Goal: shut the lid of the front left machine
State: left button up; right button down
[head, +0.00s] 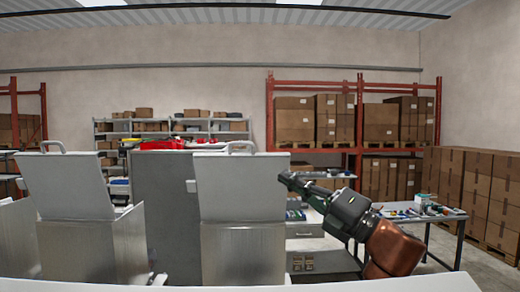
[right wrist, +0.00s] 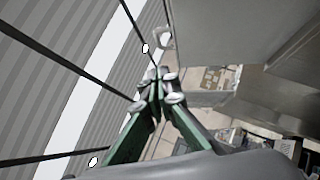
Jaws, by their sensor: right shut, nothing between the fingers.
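Two light grey box-shaped machines stand close in front of me in the head view, the left machine (head: 90,245) and the right machine (head: 243,255). The left machine's lid (head: 65,187) stands raised, leaning back, with a handle on its top edge. The right machine's lid (head: 238,190) is raised too, with a similar handle. My right gripper (head: 284,178) is shut and empty, its tip at the right edge of the right machine's lid; I cannot tell whether they touch. In the right wrist view its green fingers (right wrist: 158,78) meet at the tips. My left gripper is not in view.
A tall grey cabinet (head: 165,200) stands between the two lids. Part of another metal box (head: 15,240) shows at the far left. A table with small items (head: 425,212) stands at the right. Red racks with boxes (head: 358,85) stand behind.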

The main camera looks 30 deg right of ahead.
jog(key=w+a+r+p, duration=0.1)
jog(key=p, duration=0.7)
send_near(246, 144)
jog(key=a+x, duration=0.1)
jog(key=x, duration=0.4)
jog(key=shift+w+d, duration=0.1)
jog(key=shift+d, duration=0.35)
jog(key=shift+w, duration=0.2)
